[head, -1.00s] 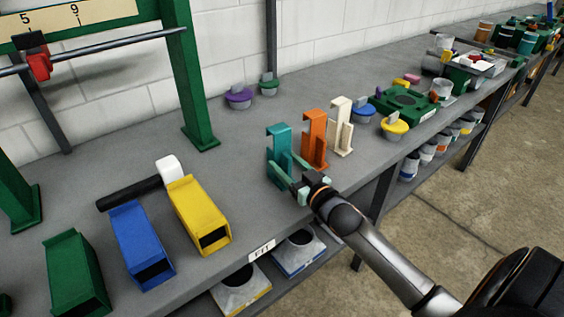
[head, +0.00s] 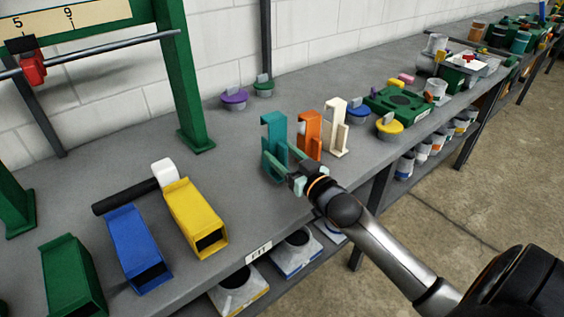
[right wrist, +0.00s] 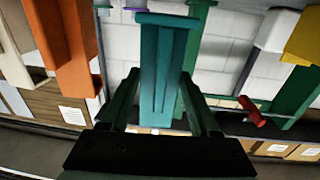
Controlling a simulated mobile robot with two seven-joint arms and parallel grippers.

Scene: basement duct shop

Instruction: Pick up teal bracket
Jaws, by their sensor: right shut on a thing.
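The teal bracket (head: 273,131) is upright, in front and to the left of the orange bracket (head: 309,132). My right gripper (head: 280,165) is shut on its lower part, with the arm coming in from the lower right. The bracket appears raised a little above the bench; its lower end is partly hidden by the fingers. In the right wrist view the teal bracket (right wrist: 162,70) stands between the two dark fingers. My left gripper is not in view.
A white bracket (head: 336,128) stands right of the orange one, close by. Yellow (head: 196,215), blue (head: 138,247) and green (head: 72,275) boxes stand on the left. Bare grey bench (head: 250,205) lies between the yellow box and the gripper.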

